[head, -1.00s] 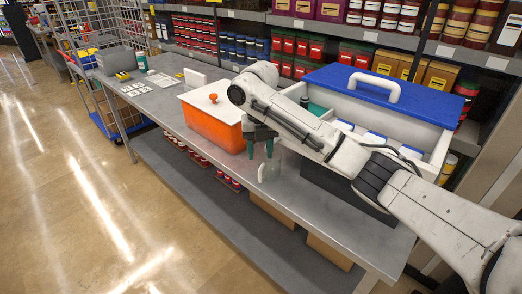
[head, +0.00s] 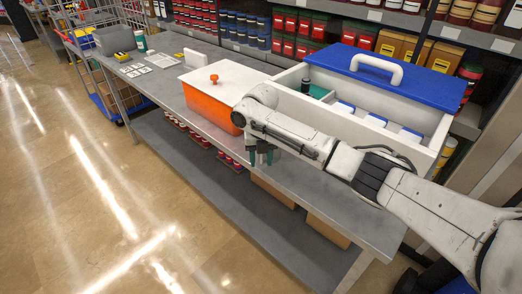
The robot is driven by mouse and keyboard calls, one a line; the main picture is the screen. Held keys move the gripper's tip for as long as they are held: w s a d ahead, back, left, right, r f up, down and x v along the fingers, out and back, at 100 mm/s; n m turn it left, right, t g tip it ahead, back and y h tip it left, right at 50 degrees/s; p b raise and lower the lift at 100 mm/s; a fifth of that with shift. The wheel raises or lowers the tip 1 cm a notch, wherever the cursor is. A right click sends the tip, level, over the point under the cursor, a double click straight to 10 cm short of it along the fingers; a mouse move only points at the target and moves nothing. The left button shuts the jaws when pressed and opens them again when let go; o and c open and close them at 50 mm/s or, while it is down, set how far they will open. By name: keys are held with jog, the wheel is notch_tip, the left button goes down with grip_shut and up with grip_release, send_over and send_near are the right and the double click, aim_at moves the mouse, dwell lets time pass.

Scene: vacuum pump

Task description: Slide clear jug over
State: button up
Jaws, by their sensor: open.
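My gripper (head: 261,157) is open in the head view, fingers pointing down at the front edge of the steel table (head: 310,176). It is in front of the white organiser and to the right of the orange bin. I cannot make out the clear jug now; my gripper and arm cover the place where a small see-through shape stood a second ago. Whether the jug is between the fingers is not visible.
An orange bin (head: 207,108) with a white lid and orange knob stands left of my gripper. A white organiser (head: 432,127) with a blue handled lid (head: 390,80) stands behind my arm. Cards (head: 135,70) lie at the table's far left.

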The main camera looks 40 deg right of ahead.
jog(key=shift+f, duration=0.15)
grip_shut()
dwell(0.4)
grip_release()
notch_tip(320, 180, up, 11)
jog(key=shift+f+b, duration=0.1)
jog(key=shift+b, duration=0.75)
